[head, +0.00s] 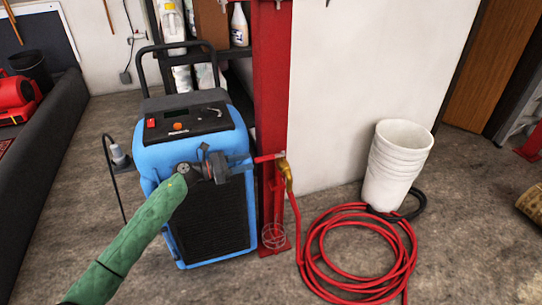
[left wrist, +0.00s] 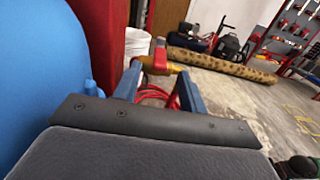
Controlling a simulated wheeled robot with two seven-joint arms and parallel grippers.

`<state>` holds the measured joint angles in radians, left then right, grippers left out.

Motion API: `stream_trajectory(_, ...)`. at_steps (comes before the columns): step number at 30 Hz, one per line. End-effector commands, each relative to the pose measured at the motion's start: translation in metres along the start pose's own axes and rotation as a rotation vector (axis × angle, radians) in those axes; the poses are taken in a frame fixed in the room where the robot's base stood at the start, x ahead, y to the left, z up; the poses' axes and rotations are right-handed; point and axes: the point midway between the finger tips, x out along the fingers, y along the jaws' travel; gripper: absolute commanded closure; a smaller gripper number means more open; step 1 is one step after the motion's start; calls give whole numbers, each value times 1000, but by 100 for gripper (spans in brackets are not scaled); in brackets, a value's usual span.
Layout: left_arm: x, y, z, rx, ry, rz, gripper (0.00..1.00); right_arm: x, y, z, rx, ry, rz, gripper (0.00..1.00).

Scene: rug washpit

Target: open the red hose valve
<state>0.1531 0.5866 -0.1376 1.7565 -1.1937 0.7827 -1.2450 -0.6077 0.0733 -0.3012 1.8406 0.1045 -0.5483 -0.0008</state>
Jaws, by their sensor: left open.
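The red hose valve has a red lever handle (head: 268,157) and a brass body (head: 285,174), mounted at the red post. The red hose (head: 297,225) hangs from the brass body. My left gripper (head: 243,163) points at the handle from the left, just short of it, in front of the blue machine. In the left wrist view, the gripper (left wrist: 158,82) has its two blue fingers apart, with the red handle (left wrist: 160,55) and brass body (left wrist: 175,68) beyond and between their tips. I cannot tell whether a finger touches the handle. My right gripper is not in view.
The red post (head: 271,95) stands right behind the valve. A blue machine (head: 205,215) stands to its left. The hose lies coiled (head: 355,250) on the floor at right, beside stacked white buckets (head: 397,160).

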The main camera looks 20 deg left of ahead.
Motion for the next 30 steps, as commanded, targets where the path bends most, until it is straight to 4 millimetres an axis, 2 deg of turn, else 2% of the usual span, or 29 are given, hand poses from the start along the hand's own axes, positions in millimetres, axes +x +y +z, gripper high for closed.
stream_trajectory(6,25,0,2,0,-1,-1,58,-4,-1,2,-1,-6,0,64)
stream_trajectory(15,65,0,1,-3,-2,0,58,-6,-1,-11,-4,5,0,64)
stream_trajectory(21,75,0,0,-4,-2,1,58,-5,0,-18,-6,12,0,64)
stream_trajectory(29,76,0,0,-4,-2,0,58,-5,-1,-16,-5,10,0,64)
stream_trajectory(30,76,0,0,-4,-2,0,66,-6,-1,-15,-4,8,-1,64)
